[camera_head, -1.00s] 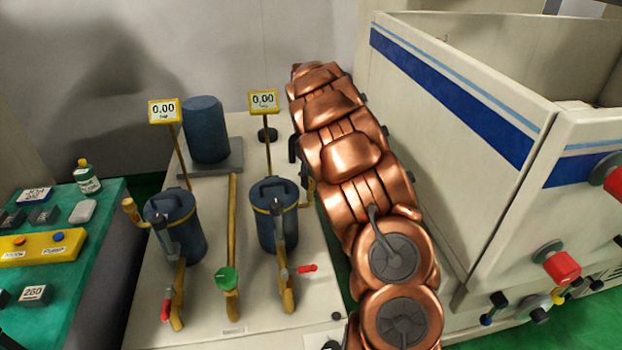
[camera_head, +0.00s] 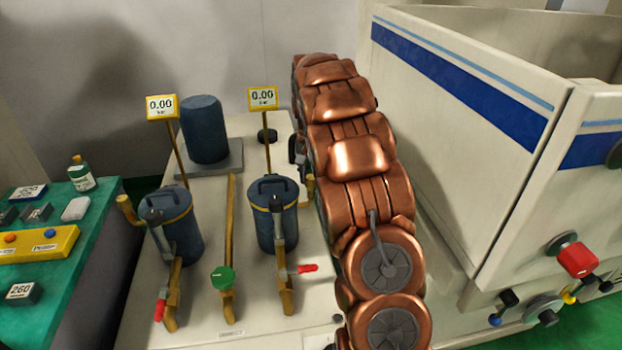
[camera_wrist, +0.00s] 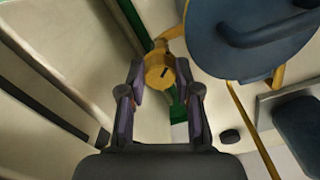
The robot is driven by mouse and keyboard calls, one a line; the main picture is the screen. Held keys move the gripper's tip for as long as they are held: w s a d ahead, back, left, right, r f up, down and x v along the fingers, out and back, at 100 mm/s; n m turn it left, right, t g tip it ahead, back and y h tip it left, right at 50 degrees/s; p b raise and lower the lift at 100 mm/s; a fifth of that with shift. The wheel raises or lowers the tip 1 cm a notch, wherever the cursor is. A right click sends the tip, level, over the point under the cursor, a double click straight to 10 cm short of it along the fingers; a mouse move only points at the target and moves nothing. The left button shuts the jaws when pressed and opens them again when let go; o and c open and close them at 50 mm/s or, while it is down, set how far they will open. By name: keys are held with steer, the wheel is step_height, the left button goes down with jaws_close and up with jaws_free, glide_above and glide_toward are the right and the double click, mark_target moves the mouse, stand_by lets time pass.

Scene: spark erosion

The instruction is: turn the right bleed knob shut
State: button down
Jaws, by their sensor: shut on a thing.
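The right bleed knob (camera_wrist: 156,76) is a round yellow knob with a short dark mark on its face. In the wrist view it sits between the fingertips of my gripper (camera_wrist: 160,68), which is shut on it. It is beside the right blue filter canister (camera_head: 275,228), whose dark lid (camera_wrist: 255,35) fills the upper right of the wrist view. In the head view my copper arm hides the knob. Only a small dark part of my gripper (camera_head: 297,150) shows at the arm's left edge.
A left canister (camera_head: 170,235), a green-knobbed valve (camera_head: 222,278) and red-handled levers (camera_head: 303,269) stand on the pale bench. Two yellow gauges (camera_head: 263,98) read 0.00. A large white machine (camera_head: 450,140) with a blue stripe stands close right of my arm.

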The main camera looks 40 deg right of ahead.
mark_target(310, 177)
steer(key=m+b, duration=0.1)
steer(key=m, duration=0.3)
steer(key=shift+f+m, duration=0.1)
steer(key=shift+m, duration=0.2)
steer(key=shift+m+b, duration=0.45)
steer(key=shift+m, duration=1.45)
steer(key=c, duration=0.8)
jaws_free()
steer(key=shift+w, duration=0.1)
step_height(310, 177, up, 12)
